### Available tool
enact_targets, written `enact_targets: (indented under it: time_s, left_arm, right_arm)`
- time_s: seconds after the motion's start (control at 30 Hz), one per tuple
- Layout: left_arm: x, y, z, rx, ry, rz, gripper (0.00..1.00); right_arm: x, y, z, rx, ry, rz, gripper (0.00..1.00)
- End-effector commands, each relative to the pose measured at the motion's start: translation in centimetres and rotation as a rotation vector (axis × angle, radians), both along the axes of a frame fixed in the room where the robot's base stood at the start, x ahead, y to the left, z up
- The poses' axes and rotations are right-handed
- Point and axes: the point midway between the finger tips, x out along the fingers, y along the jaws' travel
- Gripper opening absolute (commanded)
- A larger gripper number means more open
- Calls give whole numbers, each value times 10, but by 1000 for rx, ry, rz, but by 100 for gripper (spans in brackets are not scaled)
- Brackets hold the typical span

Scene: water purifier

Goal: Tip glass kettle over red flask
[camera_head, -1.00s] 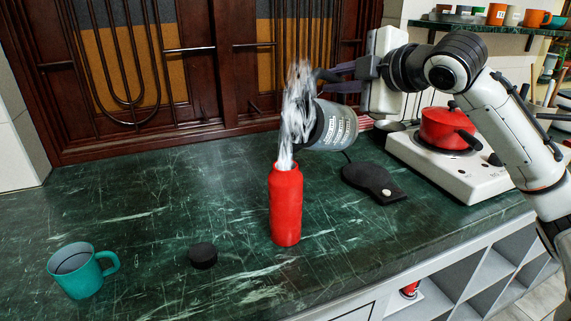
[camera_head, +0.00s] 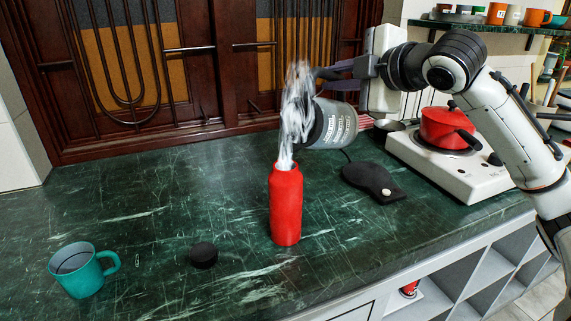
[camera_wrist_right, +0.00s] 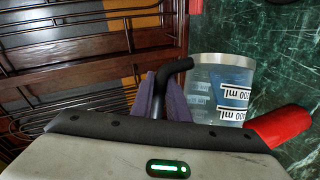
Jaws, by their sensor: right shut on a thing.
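The red flask (camera_head: 286,207) stands upright on the dark green counter, its mouth open at the top. The glass kettle (camera_head: 335,124) is tipped on its side above and to the right of the flask. A whitish stream of water (camera_head: 296,112) shows at its mouth and reaches down to the flask's mouth. My right gripper (camera_head: 330,74) is shut on the kettle's black handle. In the right wrist view the purple fingers (camera_wrist_right: 160,98) close around the handle, with the kettle's marked glass body (camera_wrist_right: 220,92) beyond. My left gripper is not in view.
A black round cap (camera_head: 203,255) lies left of the flask, and a teal mug (camera_head: 82,270) stands at the far left. A black kettle base (camera_head: 374,182) lies to the right. A red pot (camera_head: 447,129) sits on a white stove (camera_head: 460,172). The left counter is mostly clear.

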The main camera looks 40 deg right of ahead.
Motion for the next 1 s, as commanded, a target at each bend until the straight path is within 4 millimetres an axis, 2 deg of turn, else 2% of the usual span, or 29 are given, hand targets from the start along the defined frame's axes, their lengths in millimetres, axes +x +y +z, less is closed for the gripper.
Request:
enact_targets:
  time_s: [1.0]
  left_arm:
    - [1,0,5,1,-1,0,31]
  right_arm:
    - [-1,7,7,-43,-13,0,0]
